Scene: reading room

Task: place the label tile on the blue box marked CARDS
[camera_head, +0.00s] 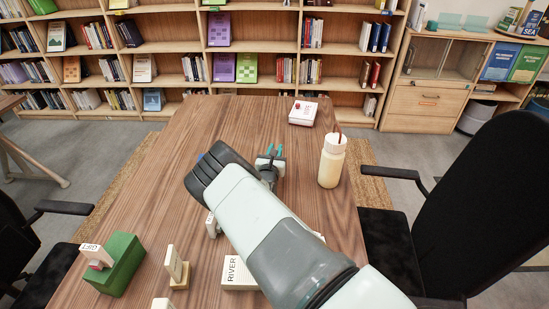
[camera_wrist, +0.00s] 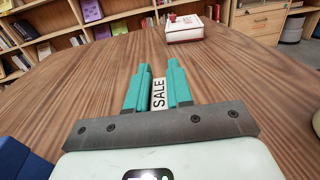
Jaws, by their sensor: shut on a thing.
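My gripper (camera_wrist: 159,72) is shut on a small white label tile (camera_wrist: 159,94) that reads SALE, between its teal fingers in the wrist view. In the head view my gripper (camera_head: 274,151) is over the middle of the table, with the tile too small to make out. A blue block-like thing (camera_wrist: 20,160) shows at the lower left of the wrist view, beside my gripper and apart from the tile. It may be the blue box; no CARDS marking shows. In the head view my arm hides most of that area.
A green box (camera_head: 124,270) with a GIFT tile (camera_head: 90,251) stands at front left. Near it are a pale stand (camera_head: 177,268) and a white RIVER block (camera_head: 238,272). A cream bottle (camera_head: 331,163) stands right; a white box (camera_head: 303,114) lies at the far edge. The table's far left is clear.

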